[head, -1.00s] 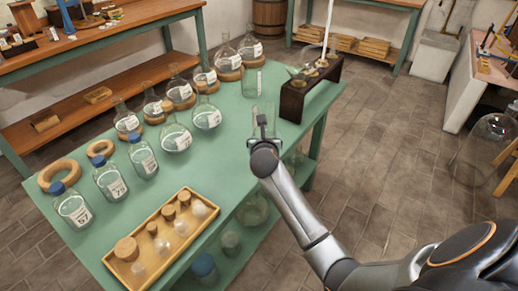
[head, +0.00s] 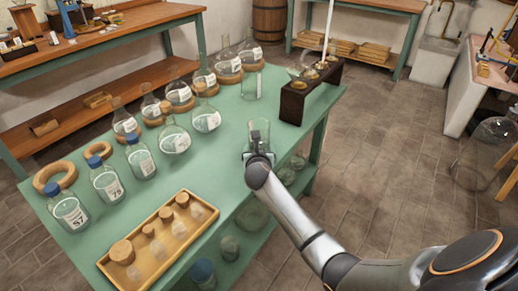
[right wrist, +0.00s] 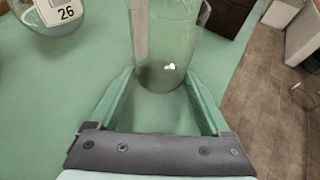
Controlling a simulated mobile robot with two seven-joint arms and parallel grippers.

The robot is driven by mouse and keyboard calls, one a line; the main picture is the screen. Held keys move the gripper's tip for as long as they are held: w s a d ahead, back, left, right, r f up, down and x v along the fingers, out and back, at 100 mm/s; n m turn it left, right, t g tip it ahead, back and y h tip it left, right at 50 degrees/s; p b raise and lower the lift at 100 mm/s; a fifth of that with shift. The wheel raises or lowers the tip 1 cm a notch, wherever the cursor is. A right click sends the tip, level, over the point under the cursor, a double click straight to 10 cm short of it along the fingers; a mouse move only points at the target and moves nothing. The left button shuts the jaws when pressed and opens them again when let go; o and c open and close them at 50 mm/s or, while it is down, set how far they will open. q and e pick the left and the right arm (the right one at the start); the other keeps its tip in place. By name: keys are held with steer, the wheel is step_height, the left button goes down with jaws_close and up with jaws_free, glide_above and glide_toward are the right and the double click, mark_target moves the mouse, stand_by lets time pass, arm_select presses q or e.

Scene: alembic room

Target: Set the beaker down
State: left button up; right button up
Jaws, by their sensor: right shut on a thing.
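A clear glass beaker (head: 260,132) is at the right edge of the green table (head: 228,114) in the head view. My right gripper (head: 257,152) is shut on it. In the right wrist view the beaker (right wrist: 165,40) stands out beyond the two green fingers (right wrist: 160,100), with its round bottom near them. The glass is see-through, and I cannot tell whether its bottom touches the table top. A second clear beaker (head: 252,86) stands upright farther back on the table. My left gripper is not in view.
A dark wooden rack (head: 297,104) stands behind the held beaker. Labelled flasks, one (head: 206,117) nearby, stand on the left. A bare strip of table top runs between flasks and right edge.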

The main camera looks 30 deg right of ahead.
steer(key=o, duration=1.3)
steer(key=shift+f, duration=0.1)
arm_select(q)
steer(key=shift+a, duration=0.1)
arm_select(e)
steer(key=shift+r, duration=0.25)
steer(key=shift+s+a, duration=0.2)
arm_select(q)
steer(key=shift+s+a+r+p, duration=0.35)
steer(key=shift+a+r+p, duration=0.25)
steer(key=shift+p, duration=0.6)
arm_select(e)
steer(key=v, duration=1.1)
steer(key=shift+s+a+r, duration=0.1)
steer(key=shift+s+r, duration=0.05)
steer(key=shift+r, duration=0.05)
